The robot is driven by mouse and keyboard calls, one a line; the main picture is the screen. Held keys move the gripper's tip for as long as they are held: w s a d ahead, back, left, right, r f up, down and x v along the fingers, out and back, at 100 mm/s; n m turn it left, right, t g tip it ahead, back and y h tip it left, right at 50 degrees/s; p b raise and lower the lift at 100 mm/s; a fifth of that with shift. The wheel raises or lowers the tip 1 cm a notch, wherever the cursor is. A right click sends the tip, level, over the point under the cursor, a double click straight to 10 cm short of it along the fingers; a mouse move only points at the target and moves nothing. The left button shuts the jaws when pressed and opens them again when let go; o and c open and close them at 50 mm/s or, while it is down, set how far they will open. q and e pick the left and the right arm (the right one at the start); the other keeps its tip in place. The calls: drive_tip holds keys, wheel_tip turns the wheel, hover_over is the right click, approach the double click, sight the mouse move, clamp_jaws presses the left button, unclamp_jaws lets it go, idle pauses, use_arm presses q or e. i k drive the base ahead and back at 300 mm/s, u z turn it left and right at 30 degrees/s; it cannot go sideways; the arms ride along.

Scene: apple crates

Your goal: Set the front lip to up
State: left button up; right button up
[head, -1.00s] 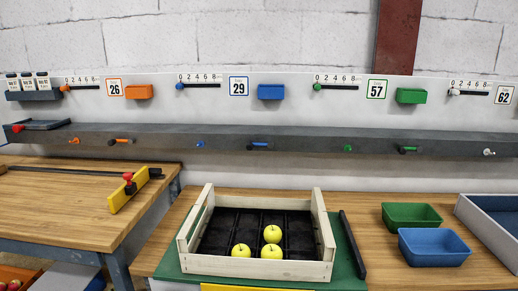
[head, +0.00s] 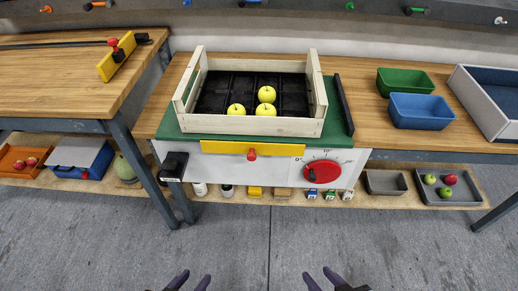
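The front lip looks to be the yellow bar (head: 222,148) with a red knob (head: 252,154), along the front edge of the green board (head: 345,122). It lies against the top of the white front panel (head: 225,168), not standing above the board. A wooden crate (head: 240,125) with a black divided liner and three yellow apples (head: 267,94) stands on the board. My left gripper (head: 192,280) and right gripper (head: 322,279) show only as dark fingertips at the bottom edge. Both have their fingers apart and empty, well away from the lip.
The panel carries a red dial (head: 321,171) and a black box (head: 174,166) at its left end. A black bar (head: 344,104) stands right of the crate. Green (head: 405,78) and blue (head: 420,110) bins stand farther right. A low shelf holds several items. The floor in front is clear.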

sight(251, 150)
drive_tip(key=k, duration=0.5)
drive_tip(key=z, duration=1.7)
drive_tip(key=i, duration=1.25)
drive_tip(key=u, duration=2.2)
